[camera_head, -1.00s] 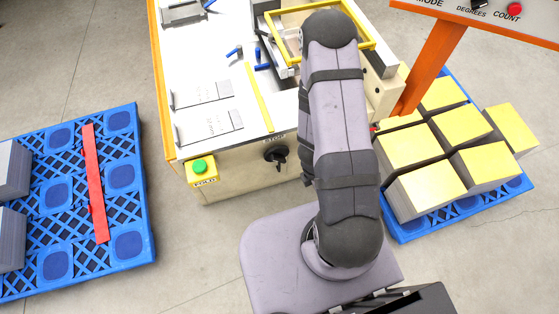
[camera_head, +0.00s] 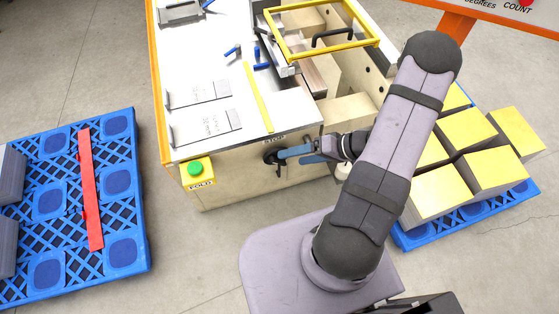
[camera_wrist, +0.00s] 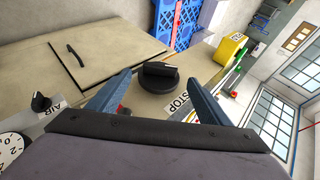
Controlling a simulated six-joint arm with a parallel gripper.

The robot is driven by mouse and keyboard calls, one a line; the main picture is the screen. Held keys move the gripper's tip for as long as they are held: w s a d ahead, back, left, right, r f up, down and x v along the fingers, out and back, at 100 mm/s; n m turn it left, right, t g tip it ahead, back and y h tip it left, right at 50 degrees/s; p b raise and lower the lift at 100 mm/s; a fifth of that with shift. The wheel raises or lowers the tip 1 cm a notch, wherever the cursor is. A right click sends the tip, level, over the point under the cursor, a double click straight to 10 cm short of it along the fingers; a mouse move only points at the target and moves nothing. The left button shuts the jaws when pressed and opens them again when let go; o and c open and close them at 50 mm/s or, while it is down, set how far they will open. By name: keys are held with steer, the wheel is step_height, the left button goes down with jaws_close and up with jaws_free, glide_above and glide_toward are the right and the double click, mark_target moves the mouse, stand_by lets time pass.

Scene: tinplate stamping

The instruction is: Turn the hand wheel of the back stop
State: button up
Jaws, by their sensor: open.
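The hand wheel (camera_head: 270,157) is a small black disc with a raised bar across it, on the cream front face of the machine under the STOP label (camera_head: 274,139). In the wrist view the wheel (camera_wrist: 158,78) shows whole, with the STOP label (camera_wrist: 178,104) beside it. My gripper (camera_head: 283,155) reaches in from the right at the front face, its blue fingers by the wheel. In the wrist view my open gripper (camera_wrist: 160,85) has one finger on each side of the wheel, with gaps visible. Contact cannot be made out.
A yellow box with a green button (camera_head: 199,170) is left of the wheel. The wrist view shows an AIR knob (camera_wrist: 41,102), a dial (camera_wrist: 9,148) and a panel handle (camera_wrist: 75,54). Yellow-topped stacks (camera_head: 470,170) stand right of my arm. A blue pallet (camera_head: 123,210) lies left.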

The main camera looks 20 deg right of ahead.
mark_target(280, 161)
steer(key=shift+p+x, duration=0.6)
steer(key=shift+x, duration=3.1)
steer(key=c, duration=0.8)
